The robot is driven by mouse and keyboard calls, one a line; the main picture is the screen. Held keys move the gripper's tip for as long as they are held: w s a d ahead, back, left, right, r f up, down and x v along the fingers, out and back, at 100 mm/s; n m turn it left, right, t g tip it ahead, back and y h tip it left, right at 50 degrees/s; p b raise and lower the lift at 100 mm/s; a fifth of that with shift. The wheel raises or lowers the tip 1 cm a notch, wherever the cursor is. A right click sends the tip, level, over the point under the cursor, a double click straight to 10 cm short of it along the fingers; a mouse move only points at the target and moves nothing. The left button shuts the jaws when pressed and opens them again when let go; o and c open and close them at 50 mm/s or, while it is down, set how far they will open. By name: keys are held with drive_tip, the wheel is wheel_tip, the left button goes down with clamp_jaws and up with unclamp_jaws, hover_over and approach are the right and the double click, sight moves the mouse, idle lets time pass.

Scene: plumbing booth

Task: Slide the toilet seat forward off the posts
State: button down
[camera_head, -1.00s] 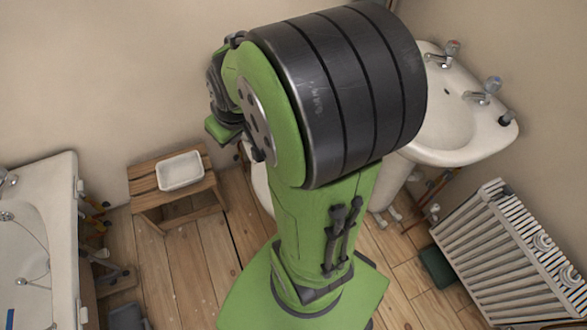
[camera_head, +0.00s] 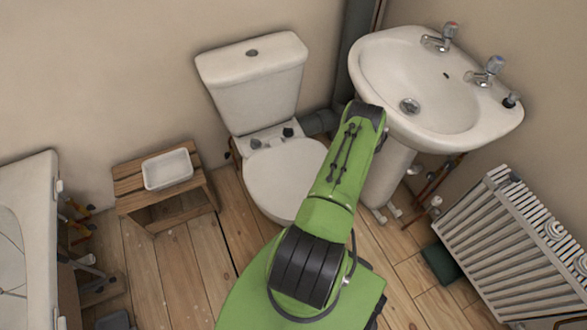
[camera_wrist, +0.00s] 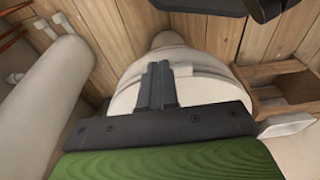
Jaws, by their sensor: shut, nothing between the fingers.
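The toilet seat (camera_head: 285,178) is a pale, rounded white shape on the toilet in the head view. My forearm covers part of its right side. In the head view my gripper is hidden behind the end of my arm.
The basin (camera_head: 440,95) with its pedestal stands close to the right of my arm. A wooden stool (camera_head: 140,205) with a white dish (camera_head: 168,169) is left of the toilet. A radiator (camera_head: 520,245) is at the right and a bathtub (camera_head: 35,240) at the left.

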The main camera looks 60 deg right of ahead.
sight(293, 171)
drive_tip(key=w+d+b, duration=0.2)
drive_tip(key=w+d, duration=0.2)
drive_tip(key=w, duration=0.3)
drive_tip(key=w+d+b, duration=0.2)
drive_tip(key=w+d, duration=0.2)
drive_tip(key=w, duration=0.3)
drive_tip(key=w+d+b, duration=0.2)
drive_tip(key=w+d, duration=0.2)
drive_tip(key=w, duration=0.3)
drive_tip(key=shift+w+d, duration=0.2)
drive_tip(key=shift+d, duration=0.15)
drive_tip(key=shift+f+b, duration=0.55)
drive_tip(key=shift+s+a, duration=0.15)
drive_tip(key=shift+f, duration=0.15)
drive_tip(key=shift+s, duration=0.1)
